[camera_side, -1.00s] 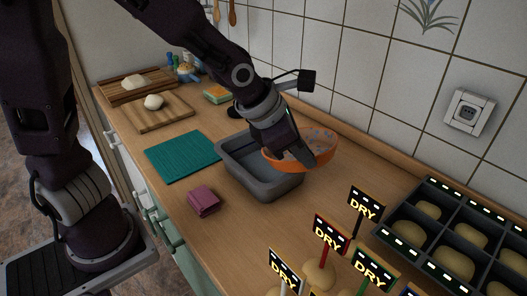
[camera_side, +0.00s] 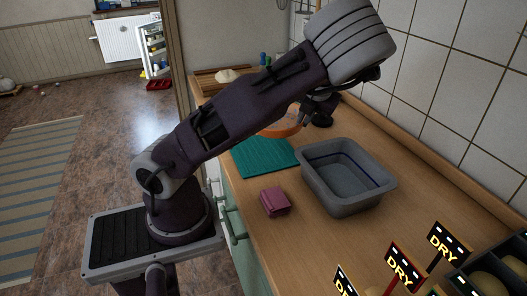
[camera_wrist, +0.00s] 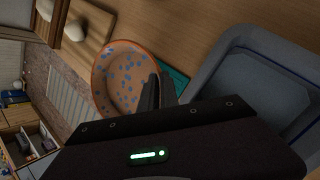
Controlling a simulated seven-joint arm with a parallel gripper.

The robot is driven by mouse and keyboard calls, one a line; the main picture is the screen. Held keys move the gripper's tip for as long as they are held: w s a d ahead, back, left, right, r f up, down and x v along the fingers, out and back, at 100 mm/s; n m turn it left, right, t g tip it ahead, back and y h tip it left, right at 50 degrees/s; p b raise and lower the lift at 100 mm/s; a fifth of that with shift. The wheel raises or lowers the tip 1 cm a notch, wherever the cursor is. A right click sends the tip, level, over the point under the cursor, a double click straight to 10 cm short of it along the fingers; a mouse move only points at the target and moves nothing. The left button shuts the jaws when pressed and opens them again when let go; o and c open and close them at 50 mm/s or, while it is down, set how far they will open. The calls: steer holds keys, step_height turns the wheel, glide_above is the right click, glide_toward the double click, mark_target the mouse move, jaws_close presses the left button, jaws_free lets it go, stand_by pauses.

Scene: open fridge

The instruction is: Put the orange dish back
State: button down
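The orange dish (camera_wrist: 118,78) with blue spots inside shows tilted in the wrist view. My gripper (camera_wrist: 153,92) has its dark fingers close together at the dish's rim and looks shut on it. In the side view the dish (camera_side: 279,131) is partly hidden behind my arm, and my gripper (camera_side: 306,112) is at its right edge. The dish appears above the counter at the far end of the teal mat (camera_side: 262,157). How high it hangs I cannot tell. The grey tub (camera_side: 312,191) stands right of the mat with some water-like surface inside.
A folded purple cloth (camera_side: 274,201) lies near the counter's front edge. Wooden boards (camera_wrist: 88,35) with pale dough lie at the far end. Several "DRY" signs (camera_side: 404,266) and a dark crate (camera_side: 503,262) stand at the near right. A tiled wall runs along the back.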

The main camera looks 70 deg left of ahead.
mark_target(288, 123)
steer(key=s+a+n, duration=0.1)
steer(key=s+a+g, duration=0.1)
steer(key=a, duration=0.1)
steer(key=shift+n+g, duration=0.3)
steer(key=shift+n, duration=0.1)
step_height(288, 123, down, 10)
steer(key=shift+s+r, duration=0.1)
steer(key=shift+r, duration=0.05)
steer(key=c, duration=1.6)
jaws_free()
